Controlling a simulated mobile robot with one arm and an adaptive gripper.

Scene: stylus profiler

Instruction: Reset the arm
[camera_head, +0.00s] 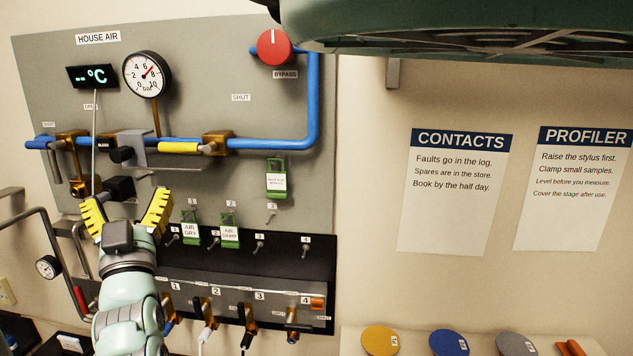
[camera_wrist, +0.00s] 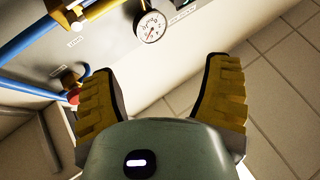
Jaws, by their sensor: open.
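My gripper (camera_head: 126,214) is in front of the lower left of the grey HOUSE AIR panel (camera_head: 200,90) in the head view. Its two yellow fingers are spread apart with nothing between them. My arm reaches up to it from the bottom left. In the wrist view my gripper (camera_wrist: 165,95) also shows open and empty, with a gauge (camera_wrist: 149,26) and blue pipe (camera_wrist: 35,94) beyond it and tiled floor to the right. I cannot tell whether the fingers touch anything on the panel.
A blue pipe (camera_head: 313,100) with a yellow-handled valve (camera_head: 180,147) and a red bypass knob (camera_head: 273,47) crosses the panel. Green tags (camera_head: 190,230) hang by a black strip with numbered outlets below. Coloured discs (camera_head: 381,341) lie at the lower right. Wall space under the posters (camera_head: 459,190) is clear.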

